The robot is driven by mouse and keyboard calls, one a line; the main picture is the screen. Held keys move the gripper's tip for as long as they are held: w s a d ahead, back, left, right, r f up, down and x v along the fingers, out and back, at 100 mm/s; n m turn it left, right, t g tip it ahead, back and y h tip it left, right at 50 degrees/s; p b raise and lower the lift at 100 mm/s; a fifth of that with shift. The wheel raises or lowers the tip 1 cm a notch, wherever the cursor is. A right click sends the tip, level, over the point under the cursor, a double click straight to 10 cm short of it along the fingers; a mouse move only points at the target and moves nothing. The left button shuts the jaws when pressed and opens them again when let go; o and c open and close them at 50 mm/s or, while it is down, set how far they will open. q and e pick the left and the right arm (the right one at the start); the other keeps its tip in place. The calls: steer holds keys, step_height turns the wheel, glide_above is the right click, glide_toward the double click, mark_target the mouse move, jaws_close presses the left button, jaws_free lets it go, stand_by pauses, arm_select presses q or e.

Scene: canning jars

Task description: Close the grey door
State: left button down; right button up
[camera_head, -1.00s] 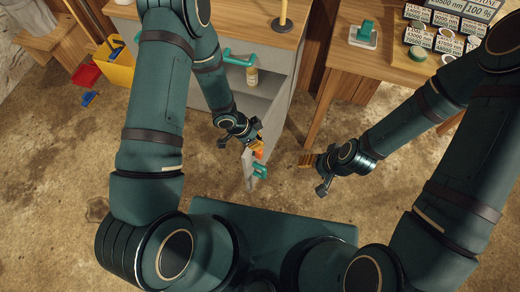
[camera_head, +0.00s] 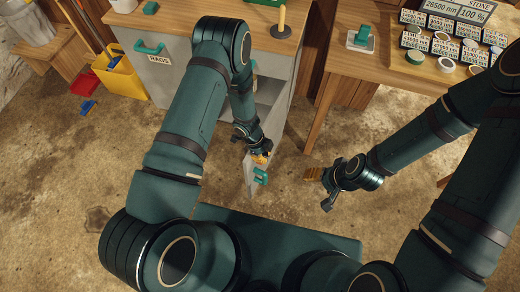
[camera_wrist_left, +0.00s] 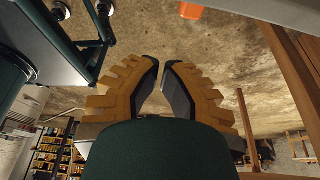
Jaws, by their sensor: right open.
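The grey door (camera_head: 249,176) stands open, swung out from the grey cabinet (camera_head: 180,62) toward me, with a green handle (camera_head: 261,176) near its free end. My left gripper (camera_head: 260,158) is at the door's upper edge, just behind the handle in the head view; whether it touches cannot be told. In the left wrist view its tan fingers (camera_wrist_left: 163,66) are close together with a narrow gap and nothing visible between them. My right gripper (camera_head: 318,177) is open and empty, to the right of the door above the floor.
A drawer labelled RAGS (camera_head: 158,58) has a green handle. A wooden table (camera_head: 345,75) with labelled cans stands right of the cabinet. A yellow bucket (camera_head: 122,78) and red dustpan (camera_head: 84,84) are at left. The floor near the door is clear.

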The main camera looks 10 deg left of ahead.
arm_select(q)
steer(key=shift+w+a+f+b, duration=0.2)
steer(key=shift+a+f, duration=0.35)
steer(key=shift+a, duration=0.25)
steer(key=shift+w+a+f+b, duration=0.15)
steer(key=shift+a+f, duration=0.35)
steer(key=shift+a, duration=0.3)
